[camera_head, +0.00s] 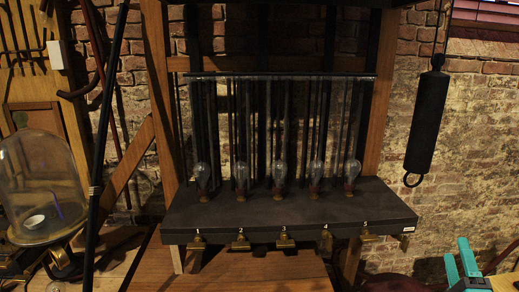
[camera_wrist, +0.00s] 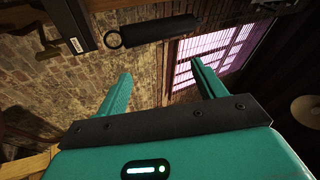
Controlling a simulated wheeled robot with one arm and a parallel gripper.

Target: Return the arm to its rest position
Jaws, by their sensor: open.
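My gripper (camera_head: 464,262) shows at the lower right of the head view, with its teal fingers apart and nothing between them. It also shows in the wrist view (camera_wrist: 160,85), where the two teal fingers are spread wide, with the brick wall and a window beyond. The gripper is to the right of the dark shelf (camera_head: 300,211) and apart from it. The rest of my arm is mostly out of view.
The shelf bears several glass bulbs (camera_head: 278,175) and numbered brass switches (camera_head: 283,242). A black cylinder (camera_head: 426,122) with a ring hangs at the right; it also shows in the wrist view (camera_wrist: 160,29). A glass dome (camera_head: 40,185) stands at the left.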

